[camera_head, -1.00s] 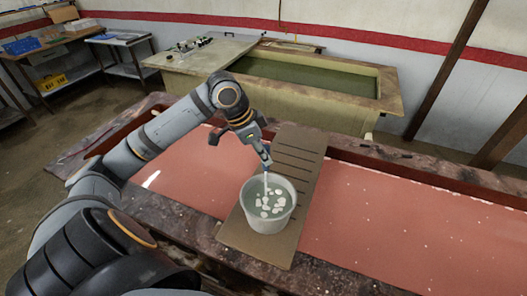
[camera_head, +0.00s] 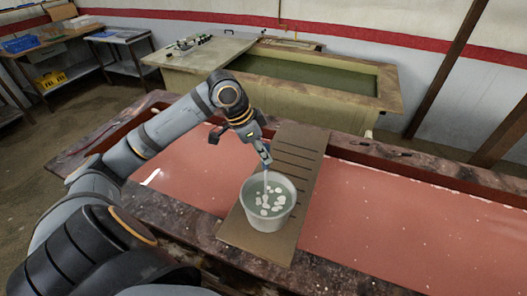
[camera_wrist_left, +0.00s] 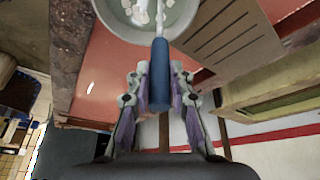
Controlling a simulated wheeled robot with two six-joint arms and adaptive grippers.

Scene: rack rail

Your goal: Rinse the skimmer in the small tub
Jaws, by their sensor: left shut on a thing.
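A small round grey-white tub (camera_head: 283,216) holds water with several pale pieces in it. It also shows at the top of the left wrist view (camera_wrist_left: 125,34). My left gripper (camera_head: 263,154) is above the tub, pointing down. In the left wrist view my left gripper (camera_wrist_left: 160,82) is shut on the blue handle of the skimmer (camera_wrist_left: 160,62). The thin pale shaft of the skimmer (camera_head: 266,180) runs down inside the tub. Its lower end is hard to make out among the pale pieces. My right gripper is not in view.
The tub stands on a brown slotted board (camera_head: 262,243) laid across a long red-surfaced trough (camera_head: 380,215) with worn dark edges. A larger tank of greenish water (camera_head: 310,85) stands behind. Side tables with bins are at the far left. The red surface right of the board is clear.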

